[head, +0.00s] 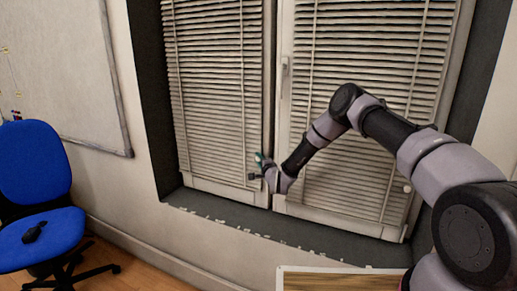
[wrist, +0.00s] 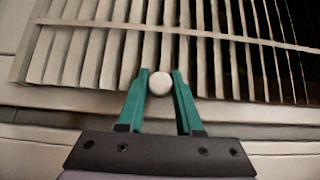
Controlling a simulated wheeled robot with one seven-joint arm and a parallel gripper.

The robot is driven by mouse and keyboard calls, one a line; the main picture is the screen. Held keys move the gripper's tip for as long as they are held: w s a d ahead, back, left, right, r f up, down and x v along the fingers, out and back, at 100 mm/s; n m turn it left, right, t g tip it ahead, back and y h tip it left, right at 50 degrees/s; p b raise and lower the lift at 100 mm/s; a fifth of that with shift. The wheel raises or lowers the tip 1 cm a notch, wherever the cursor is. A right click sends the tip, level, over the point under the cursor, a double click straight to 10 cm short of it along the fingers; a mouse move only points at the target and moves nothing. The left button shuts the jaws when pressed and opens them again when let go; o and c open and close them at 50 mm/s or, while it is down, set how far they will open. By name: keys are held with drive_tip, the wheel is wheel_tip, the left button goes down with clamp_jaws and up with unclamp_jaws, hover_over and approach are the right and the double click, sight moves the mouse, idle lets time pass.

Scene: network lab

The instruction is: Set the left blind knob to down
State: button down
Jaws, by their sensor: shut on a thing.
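The left blind (head: 215,95) hangs in the left window with its slats lowered. It also fills the top of the wrist view (wrist: 130,45). The left blind knob (wrist: 159,83) is a small white ball between the green fingertips of my gripper (wrist: 160,80). The fingers are shut on it. In the head view my gripper (head: 261,163) is at the lower right of the left blind, and the knob is too small or hidden to make out there.
The right blind (head: 375,70) hangs behind my arm, with a white knob (head: 407,188) at its lower right. A dark sill (head: 235,222) runs below the windows. A blue chair (head: 32,165) stands at the left. A wooden surface (head: 335,281) is at the bottom.

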drive_tip(key=shift+f, duration=0.6)
drive_tip(key=shift+s, duration=0.1)
drive_tip(key=c, duration=0.6)
unclamp_jaws()
drive_tip(key=shift+f, duration=0.15)
drive_tip(key=v, duration=1)
drive_tip(key=shift+s+d, duration=0.2)
drive_tip(key=shift+s, duration=0.05)
